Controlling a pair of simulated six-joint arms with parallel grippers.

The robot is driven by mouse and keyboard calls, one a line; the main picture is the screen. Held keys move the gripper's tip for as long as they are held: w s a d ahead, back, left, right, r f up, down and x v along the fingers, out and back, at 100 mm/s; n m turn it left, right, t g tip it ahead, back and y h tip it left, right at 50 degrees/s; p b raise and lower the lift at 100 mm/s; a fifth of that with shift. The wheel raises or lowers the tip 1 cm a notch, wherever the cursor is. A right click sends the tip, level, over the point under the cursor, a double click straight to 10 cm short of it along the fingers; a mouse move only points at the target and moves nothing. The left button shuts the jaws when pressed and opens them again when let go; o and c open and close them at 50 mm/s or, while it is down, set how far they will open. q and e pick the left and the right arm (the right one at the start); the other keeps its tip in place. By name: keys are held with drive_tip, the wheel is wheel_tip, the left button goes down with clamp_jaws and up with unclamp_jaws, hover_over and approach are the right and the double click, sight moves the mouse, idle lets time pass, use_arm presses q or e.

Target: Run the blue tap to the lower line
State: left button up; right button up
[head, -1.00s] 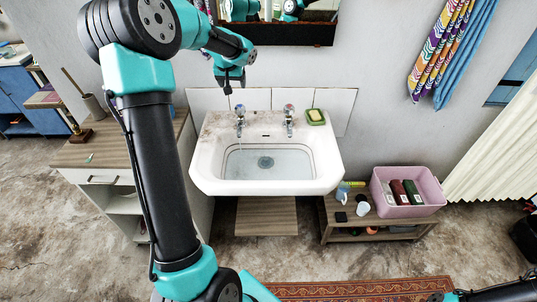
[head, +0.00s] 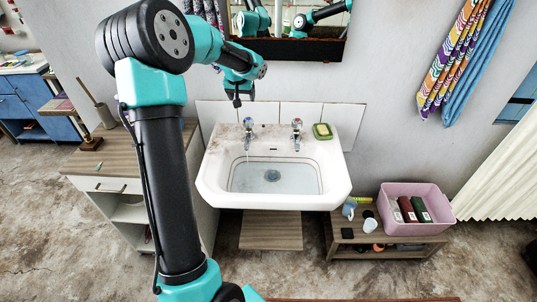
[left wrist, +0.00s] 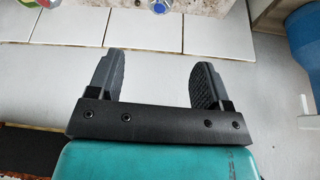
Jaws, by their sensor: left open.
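The white basin (head: 210,172) is on the wall, with pale bluish water and a drain at its bottom. Dark lines run round its inner wall; I cannot tell the water level against them. The blue-topped tap (head: 249,132) is at its back left, with a thin pale streak, apparently water, below its spout. The red-topped tap (head: 297,133) is to its right. My left gripper (head: 238,101) is open and empty, above and slightly left of the blue tap, apart from it. In the left wrist view the blue knob (left wrist: 160,5) shows beyond the open fingers (left wrist: 150,75).
A mirror (head: 288,50) hangs above, behind the left forearm. A wooden-topped cabinet (head: 125,155) stands left. A pink crate (head: 444,211) and cups are on a low bench right.

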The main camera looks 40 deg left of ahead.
sight(248, 119)
use_arm(q)
drive_tip(key=shift+f, duration=0.15)
drive_tip(key=x, duration=1.7)
drive_tip(key=shift+f, duration=0.15)
drive_tip(key=shift+c, duration=0.4)
drive_tip(key=shift+d, duration=0.1)
drive_tip(key=c, duration=0.8)
drive_tip(key=shift+c, duration=0.2)
